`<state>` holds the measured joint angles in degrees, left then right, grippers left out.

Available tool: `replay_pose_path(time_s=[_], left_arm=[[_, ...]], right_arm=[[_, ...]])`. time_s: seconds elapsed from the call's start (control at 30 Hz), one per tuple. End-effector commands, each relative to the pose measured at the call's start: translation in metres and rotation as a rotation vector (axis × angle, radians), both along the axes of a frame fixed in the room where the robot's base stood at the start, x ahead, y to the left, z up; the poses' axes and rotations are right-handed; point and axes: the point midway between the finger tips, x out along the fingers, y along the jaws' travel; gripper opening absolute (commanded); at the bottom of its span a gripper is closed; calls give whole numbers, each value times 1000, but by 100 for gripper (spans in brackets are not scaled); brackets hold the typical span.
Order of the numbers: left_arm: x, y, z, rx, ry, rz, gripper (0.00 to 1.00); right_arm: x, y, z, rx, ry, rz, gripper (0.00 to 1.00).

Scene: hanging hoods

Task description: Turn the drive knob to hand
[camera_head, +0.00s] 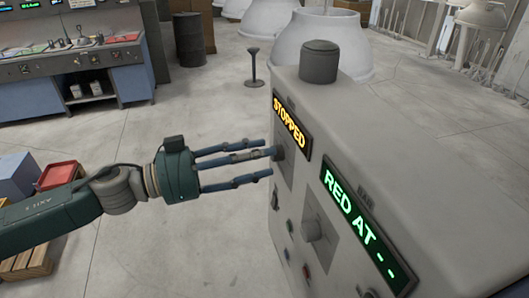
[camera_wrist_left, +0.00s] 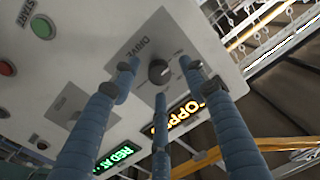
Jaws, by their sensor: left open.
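In the head view the knob (camera_head: 280,151) sits on the front of the grey cabinet, below the amber STOPPED display (camera_head: 290,126). My left gripper (camera_head: 267,157) is open, its three blue fingers pointing at the knob. In the left wrist view the fingertips of my left gripper (camera_wrist_left: 159,82) spread around the knob's outline; I cannot tell whether they touch it. The hand position on the dial is too small to read.
A second knob (camera_head: 312,230) sits under the green RED AT display (camera_head: 357,232). A green START button (camera_wrist_left: 43,27) and a red button (camera_wrist_left: 7,67) show in the wrist view. A dark cap (camera_head: 320,60) stands on the cabinet top.

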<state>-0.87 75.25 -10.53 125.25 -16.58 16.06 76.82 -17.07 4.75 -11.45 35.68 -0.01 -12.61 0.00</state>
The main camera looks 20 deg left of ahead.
Motion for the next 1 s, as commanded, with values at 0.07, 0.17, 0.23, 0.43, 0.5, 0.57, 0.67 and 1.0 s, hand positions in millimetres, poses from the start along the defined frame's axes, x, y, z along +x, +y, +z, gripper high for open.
replay_pose_path(time_s=[0.07,0.17,0.23,0.43,0.5,0.57,0.67,1.0], left_arm=[[3,-4,4,-3,-3,-1,44],[6,-9,3,-1,-3,-3,44],[7,-11,3,-1,-3,-5,44],[8,-14,1,1,-2,-5,44],[8,-14,0,1,-2,-5,44],[8,-14,0,1,-1,-5,44],[8,-14,0,1,-1,-5,38],[8,-13,-1,2,-1,-6,0]], right_arm=[[-6,1,6,0,8,0,0],[-9,2,8,1,13,-1,0],[-9,3,9,3,13,-2,0],[-8,5,10,6,11,-2,0],[-7,5,10,5,9,-2,0],[-6,5,10,6,8,-2,0],[-4,5,10,5,5,-2,0],[-3,4,9,4,4,-2,0]])
